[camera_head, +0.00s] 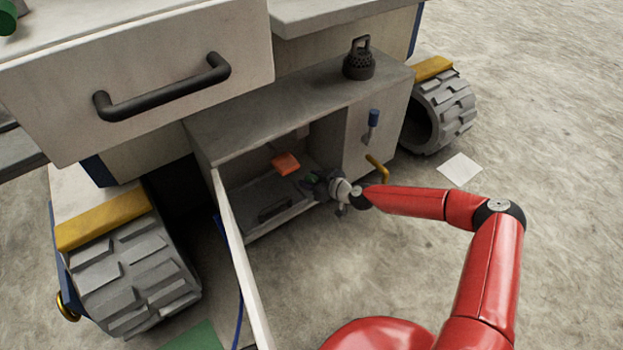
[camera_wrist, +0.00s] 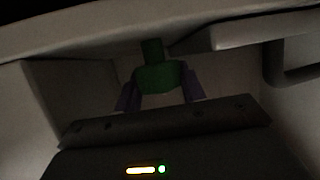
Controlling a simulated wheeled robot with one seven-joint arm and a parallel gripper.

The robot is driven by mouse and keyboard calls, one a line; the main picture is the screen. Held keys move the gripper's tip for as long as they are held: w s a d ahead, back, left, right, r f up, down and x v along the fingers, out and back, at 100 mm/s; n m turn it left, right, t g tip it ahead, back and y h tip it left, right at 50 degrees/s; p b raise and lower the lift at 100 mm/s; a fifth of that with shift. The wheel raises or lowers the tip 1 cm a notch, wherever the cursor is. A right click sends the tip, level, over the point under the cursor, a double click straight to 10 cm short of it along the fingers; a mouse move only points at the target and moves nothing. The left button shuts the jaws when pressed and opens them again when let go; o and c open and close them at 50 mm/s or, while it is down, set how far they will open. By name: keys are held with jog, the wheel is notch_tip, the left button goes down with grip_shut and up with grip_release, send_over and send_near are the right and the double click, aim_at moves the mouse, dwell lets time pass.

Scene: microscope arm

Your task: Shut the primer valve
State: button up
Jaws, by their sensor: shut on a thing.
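My gripper (camera_head: 313,184) reaches from the right into the low open compartment of the vehicle. In the wrist view my gripper (camera_wrist: 160,84) has its two purple fingers on either side of a green part (camera_wrist: 155,76) and is shut on it. The green part has a narrower neck pointing up in that view. I cannot tell for certain whether it is the primer valve. In the head view it is small and mostly hidden by my gripper and wrist. No label naming the valve can be read.
An orange piece (camera_head: 286,163) is inside the compartment. A blue-tipped lever (camera_head: 373,120) and a yellow handle (camera_head: 377,168) are on the panel at right. A long door edge (camera_head: 240,262) stands open at left. A black lantern-like object (camera_head: 359,60) stands on top.

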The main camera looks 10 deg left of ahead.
jog(key=m+t+h+p, duration=0.1)
jog(key=m+t+p, duration=0.1)
jog(key=m+t+h+p, duration=0.1)
jog(key=shift+s+a+r+h, duration=0.15)
jog(key=shift+r+h, duration=0.1)
jog(key=shift+h, duration=0.05)
jog(key=shift+f+m+t+h+p, duration=0.2)
jog(key=shift+m+t+h+p, duration=1.15)
jog(key=shift+m+h, duration=1.15)
jog(key=shift+t, duration=0.25)
jog(key=o, duration=1)
jog(key=shift+p+v, duration=0.45)
jog(key=shift+v, duration=3.35)
